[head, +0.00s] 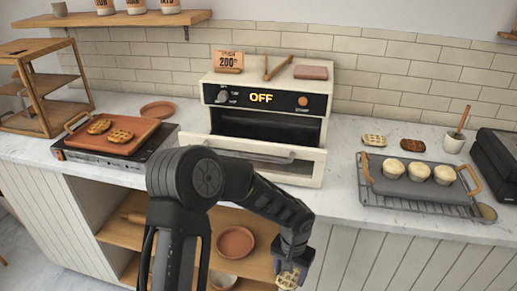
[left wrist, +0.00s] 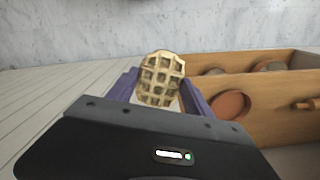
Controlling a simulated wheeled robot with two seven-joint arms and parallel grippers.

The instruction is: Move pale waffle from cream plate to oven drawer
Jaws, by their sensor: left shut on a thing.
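I cannot make out a cream plate. My right gripper is not in view.
A griddle (head: 135,133) with two browned waffles is at left. At right, a grey tray (head: 397,186) holds three pale-topped items on a rack. A pale waffle (head: 375,140) and a darker one (head: 412,145) lie behind it. Open shelves (head: 125,228) are below the counter.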

